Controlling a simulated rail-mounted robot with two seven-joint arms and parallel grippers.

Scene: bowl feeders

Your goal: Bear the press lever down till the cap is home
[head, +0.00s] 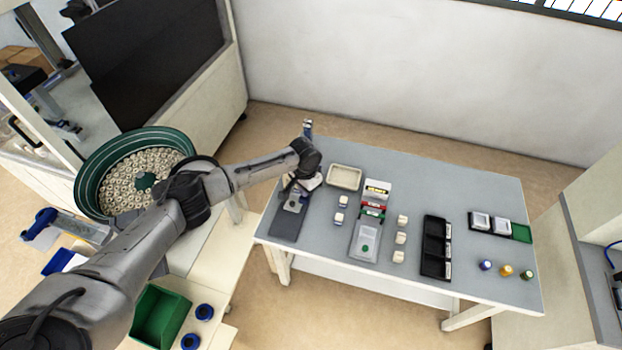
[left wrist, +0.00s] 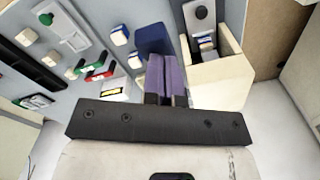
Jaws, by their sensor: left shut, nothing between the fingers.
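The press, with its dark base (head: 287,228), stands at the left end of the grey table in the head view. Its blue base also shows in the left wrist view (left wrist: 152,38), just beyond my fingers. My left gripper (head: 298,187) is over the rear part of the press, shut and empty. Its two fingers show side by side in the left wrist view (left wrist: 166,82). A narrow blue-grey upright piece (head: 308,127) rises behind my wrist; I cannot tell if it is the lever. The cap and any lever contact are hidden. My right gripper is out of view.
A cream tray (head: 344,177) and small white-and-blue blocks (head: 342,201) lie right of the press. Further right are a plate with a green button (head: 365,249) and a black rack (head: 436,247). A green bowl feeder (head: 95,180) stands at left.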

